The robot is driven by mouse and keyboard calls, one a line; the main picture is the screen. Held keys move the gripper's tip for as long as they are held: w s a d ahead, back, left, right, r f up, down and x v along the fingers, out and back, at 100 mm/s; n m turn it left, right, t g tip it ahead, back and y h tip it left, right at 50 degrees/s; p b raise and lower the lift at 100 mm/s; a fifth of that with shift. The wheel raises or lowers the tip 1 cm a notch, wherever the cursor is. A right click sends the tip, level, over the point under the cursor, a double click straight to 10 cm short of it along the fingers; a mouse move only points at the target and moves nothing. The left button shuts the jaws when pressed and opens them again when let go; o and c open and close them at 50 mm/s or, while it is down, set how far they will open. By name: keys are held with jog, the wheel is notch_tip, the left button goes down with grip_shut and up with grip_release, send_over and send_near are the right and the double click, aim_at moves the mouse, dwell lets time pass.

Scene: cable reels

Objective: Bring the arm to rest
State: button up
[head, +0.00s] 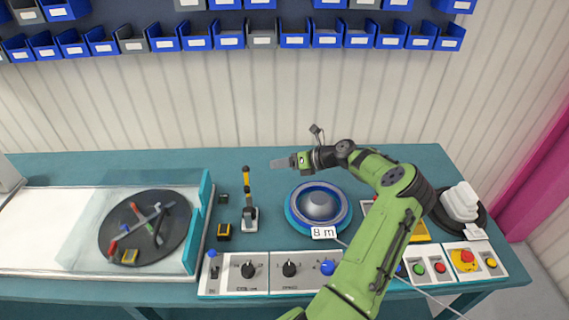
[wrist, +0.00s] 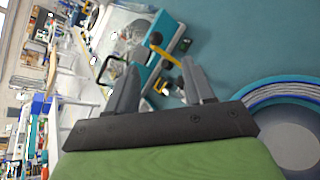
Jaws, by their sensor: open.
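My green arm reaches up over the teal bench from the front right in the head view. My gripper (head: 281,163) is at its end, pointing left, above the bench and behind a blue-rimmed reel (head: 292,216). In the wrist view my gripper (wrist: 160,88) shows two grey fingers spread apart with nothing between them. The reel (wrist: 262,98) is at the right of that view, apart from the fingers. A label reading "8 m" (head: 323,232) is at the reel's front edge.
A yellow-and-black lever (head: 247,187) stands left of the reel. A clear-walled enclosure holds a dark turntable (head: 115,240) with coloured pieces. A control panel (head: 268,283) lines the front. Blue bins (head: 230,40) hang behind.

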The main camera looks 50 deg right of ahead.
jog(key=shift+s+d+r, duration=0.1)
jog(key=shift+s, duration=0.1)
dwell(0.4)
